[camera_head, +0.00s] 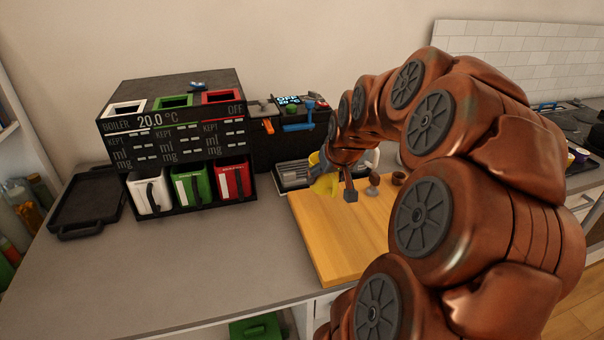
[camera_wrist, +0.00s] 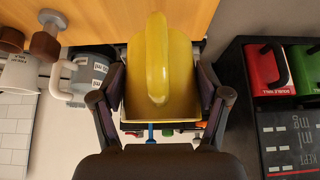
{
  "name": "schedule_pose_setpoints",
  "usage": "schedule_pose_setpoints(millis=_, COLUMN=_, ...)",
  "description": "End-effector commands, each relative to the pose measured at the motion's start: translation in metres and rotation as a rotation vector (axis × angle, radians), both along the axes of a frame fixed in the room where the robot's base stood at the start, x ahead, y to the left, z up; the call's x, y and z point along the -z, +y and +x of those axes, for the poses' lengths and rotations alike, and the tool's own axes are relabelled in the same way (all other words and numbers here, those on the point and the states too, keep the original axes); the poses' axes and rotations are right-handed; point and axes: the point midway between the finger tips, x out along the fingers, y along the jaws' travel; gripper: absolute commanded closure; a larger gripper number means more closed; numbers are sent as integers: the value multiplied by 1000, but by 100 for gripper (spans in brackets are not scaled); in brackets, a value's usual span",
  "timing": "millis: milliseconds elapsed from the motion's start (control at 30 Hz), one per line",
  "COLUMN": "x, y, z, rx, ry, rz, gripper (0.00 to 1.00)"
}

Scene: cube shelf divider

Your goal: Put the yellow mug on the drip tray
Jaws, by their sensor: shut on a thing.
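The yellow mug (camera_head: 324,185) is at the back left of the wooden board, partly hidden by my arm. In the wrist view the yellow mug (camera_wrist: 158,70) fills the middle, its handle towards the camera. My gripper (camera_wrist: 160,88) has a finger on each side of the mug and is shut on it. My gripper (camera_head: 332,176) is mostly covered by the mug and arm in the head view. The drip tray (camera_head: 292,174) is a grey ribbed plate at the foot of the black coffee machine, just left of the mug. The mug's height above the tray is unclear.
The wooden board (camera_head: 335,235) has a bare front; small brown-topped tools (camera_head: 373,184) stand at its back. A black boiler unit (camera_head: 180,140) holds white, green and red containers left of the tray. A grey jug (camera_wrist: 85,78) is near the mug. A black tray (camera_head: 88,200) lies far left.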

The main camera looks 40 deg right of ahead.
Motion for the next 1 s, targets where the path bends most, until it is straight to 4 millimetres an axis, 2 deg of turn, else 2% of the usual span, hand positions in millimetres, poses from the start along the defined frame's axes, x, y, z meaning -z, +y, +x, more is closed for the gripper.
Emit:
schedule_pose_setpoints(millis=133, x=-1, y=-8, z=-9, rx=12, ry=-4, rz=-1, gripper=72)
schedule_pose_setpoints(millis=267, x=-2, y=-12, z=-1, rx=11, ry=-2, rz=1, gripper=72)
schedule_pose_setpoints(millis=1000, x=8, y=-63, z=90, rx=12, ry=-3, rz=1, gripper=72)
